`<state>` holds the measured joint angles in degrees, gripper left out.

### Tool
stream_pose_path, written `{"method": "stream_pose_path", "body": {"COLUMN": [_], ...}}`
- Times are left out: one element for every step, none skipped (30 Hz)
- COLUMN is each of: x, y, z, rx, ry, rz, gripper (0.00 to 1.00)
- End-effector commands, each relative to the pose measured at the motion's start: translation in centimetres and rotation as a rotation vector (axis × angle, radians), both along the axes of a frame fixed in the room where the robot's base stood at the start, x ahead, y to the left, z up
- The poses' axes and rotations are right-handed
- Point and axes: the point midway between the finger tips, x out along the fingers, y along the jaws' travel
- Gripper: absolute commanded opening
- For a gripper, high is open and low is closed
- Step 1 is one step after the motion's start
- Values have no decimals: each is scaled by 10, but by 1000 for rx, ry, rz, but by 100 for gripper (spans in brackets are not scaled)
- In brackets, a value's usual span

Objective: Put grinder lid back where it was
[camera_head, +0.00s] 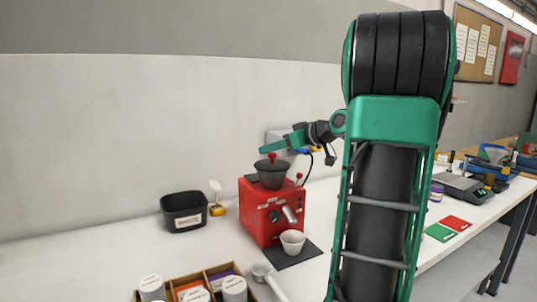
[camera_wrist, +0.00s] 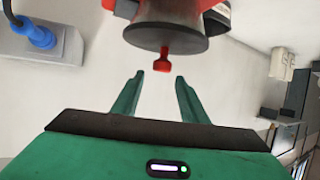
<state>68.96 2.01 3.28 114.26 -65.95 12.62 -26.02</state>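The red grinder (camera_head: 262,218) stands on the white bench in the head view. Its dark lid (camera_head: 271,165) with a red knob (camera_head: 272,155) sits on top of the dark hopper (camera_head: 271,180). In the wrist view the lid (camera_wrist: 164,40) is a dark disc near the top, with the red knob (camera_wrist: 162,62) pointing at my gripper. My gripper (camera_wrist: 159,76) is open and empty, its fingertips just short of the knob, which shows between them. In the head view my gripper (camera_head: 264,150) is just above the lid.
A white cup (camera_head: 292,239) stands on a dark mat (camera_head: 300,255) before the grinder. A black bin (camera_head: 184,215) stands at the left. A wooden organizer (camera_head: 217,270) with several jars is at the front. A grey box with a blue plug (camera_wrist: 38,36) is behind.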

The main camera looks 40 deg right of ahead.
Motion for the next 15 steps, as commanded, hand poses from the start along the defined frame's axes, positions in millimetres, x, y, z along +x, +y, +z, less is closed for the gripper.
{"method": "stream_pose_path", "body": {"x": [-10, -15, -22, -28, -34, -42, -48, -54, -61, -66, -71, -77, -81, -85, -90], "y": [-3, -3, -4, -5, -6, -8, -8, -9, -10, -11, -11, -12, -13, -13, -14], "z": [3, 5, 9, 11, 14, 17, 19, 21, 25, 27, 29, 31, 33, 35, 37], "rx": [0, 0, -1, -1, -1, 0, 0, 0, 0, -1, -1, -1, -2, 0, 0], "ry": [1, 1, 0, 0, 1, 0, 0, 1, 1, 0, 1, 1, 1, 1, 0], "rz": [-4, -5, -5, -6, -4, -5, -5, -5, -4, -4, -4, -3, -4, -3, -3], "gripper": [40, 40, 40, 40, 40, 40, 40, 40, 40, 40, 40, 40, 40, 40, 40]}}
